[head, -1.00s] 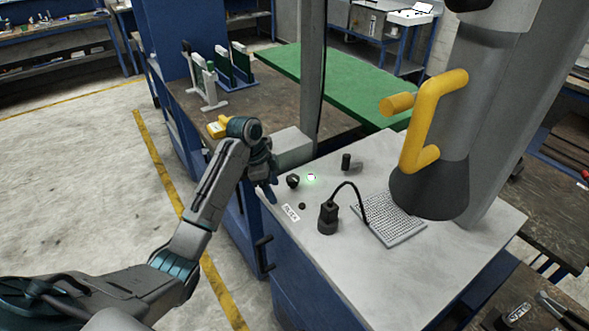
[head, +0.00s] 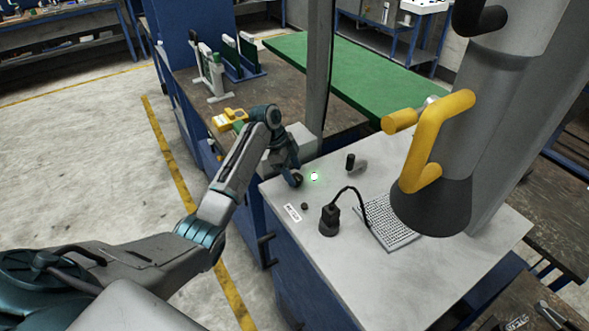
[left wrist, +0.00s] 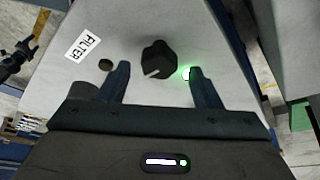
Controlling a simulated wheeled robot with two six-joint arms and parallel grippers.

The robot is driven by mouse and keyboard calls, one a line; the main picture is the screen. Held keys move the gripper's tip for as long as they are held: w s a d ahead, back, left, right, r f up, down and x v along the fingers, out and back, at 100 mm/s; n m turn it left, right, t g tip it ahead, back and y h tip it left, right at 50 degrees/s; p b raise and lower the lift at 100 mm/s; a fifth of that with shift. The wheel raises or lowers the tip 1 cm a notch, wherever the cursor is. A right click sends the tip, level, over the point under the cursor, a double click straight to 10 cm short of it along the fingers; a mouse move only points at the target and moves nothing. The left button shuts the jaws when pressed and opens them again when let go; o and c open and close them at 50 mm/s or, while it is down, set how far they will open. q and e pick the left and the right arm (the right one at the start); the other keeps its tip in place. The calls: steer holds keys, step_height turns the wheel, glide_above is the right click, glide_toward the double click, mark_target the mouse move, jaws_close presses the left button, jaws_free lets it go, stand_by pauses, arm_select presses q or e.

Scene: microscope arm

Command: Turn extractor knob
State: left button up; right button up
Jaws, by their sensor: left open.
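A round black knob (head: 298,181) with a pale pointer line sits on the light grey bench top, near its left edge. It is partly hidden by my left gripper in the head view. The knob shows clearly in the left wrist view (left wrist: 158,57), with its pointer toward the lower left. My left gripper (head: 291,171) is open at the knob. In the left wrist view its fingers (left wrist: 159,71) stand on either side, with gaps between them and the knob. A small green-lit indicator (head: 314,176) is right of the knob. My right gripper is not in view.
A grey column with a dark hood (head: 430,213) and yellow handle (head: 432,130) rises at the right. A black stand with a cable (head: 329,218), a perforated plate (head: 392,238), a small black post (head: 350,161) and a label (head: 292,212) occupy the bench. Its front is clear.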

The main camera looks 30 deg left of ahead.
arm_select(q)
steer(key=shift+d+f, duration=0.25)
steer(key=shift+f, duration=0.4)
steer(key=c, duration=1)
